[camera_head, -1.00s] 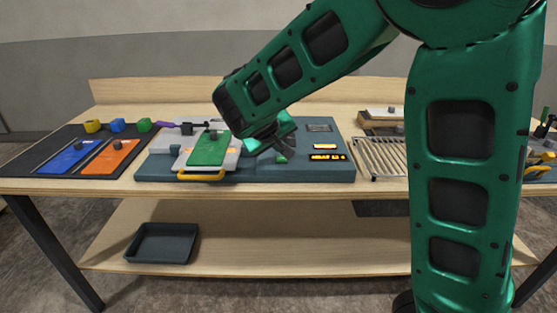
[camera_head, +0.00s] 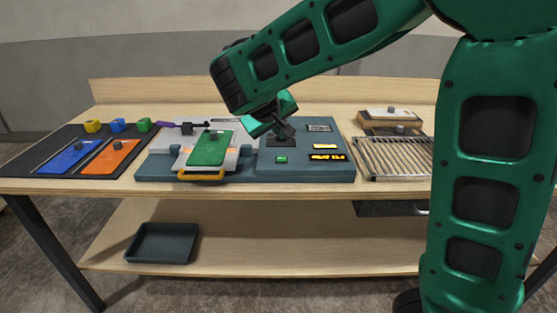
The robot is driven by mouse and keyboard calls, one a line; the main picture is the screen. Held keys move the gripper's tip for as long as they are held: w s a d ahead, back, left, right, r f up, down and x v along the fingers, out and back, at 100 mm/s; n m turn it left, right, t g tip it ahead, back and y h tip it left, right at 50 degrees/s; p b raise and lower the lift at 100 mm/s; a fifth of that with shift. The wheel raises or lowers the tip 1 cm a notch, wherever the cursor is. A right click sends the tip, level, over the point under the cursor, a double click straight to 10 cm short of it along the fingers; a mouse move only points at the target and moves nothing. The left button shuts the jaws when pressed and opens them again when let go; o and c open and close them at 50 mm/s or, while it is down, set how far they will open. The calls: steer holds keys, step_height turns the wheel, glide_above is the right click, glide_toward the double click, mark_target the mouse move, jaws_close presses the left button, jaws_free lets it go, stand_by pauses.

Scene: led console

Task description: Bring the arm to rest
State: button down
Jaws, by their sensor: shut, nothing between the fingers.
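A green plate (camera_head: 209,149) with a dark knob lies on the console's light grey plate, behind a yellow handle (camera_head: 201,177).
A dark mat (camera_head: 48,160) at the left holds a blue plate (camera_head: 67,157), an orange plate (camera_head: 110,156) and small coloured blocks. A metal rack (camera_head: 396,156) stands right of the console. A dark tray (camera_head: 162,243) sits on the lower shelf. My arm hides the table's right end.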

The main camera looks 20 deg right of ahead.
stand_by(0.6)
steer(key=s+d+f+m+g+y, duration=0.1)
steer(key=s+d+f+m+g, duration=0.1)
steer(key=s+d, duration=0.6)
steer(key=s+d+f+m+g+y, duration=0.1)
steer(key=s+d+f+m+g, duration=0.15)
steer(key=s+d, duration=0.6)
steer(key=s+f+m+g+y, duration=0.1)
steer(key=s+f+m, duration=0.1)
steer(key=s, duration=0.9)
steer(key=s+d+f+m+g+y, duration=0.1)
steer(key=s+g+y, duration=0.1)
steer(key=s, duration=0.8)
steer(key=shift+s+f+m+y, duration=0.3)
steer(key=shift+s+f+m, duration=0.05)
steer(key=shift+s, duration=0.05)
steer(key=shift+w+f, duration=0.25)
steer(key=shift+w, duration=0.4)
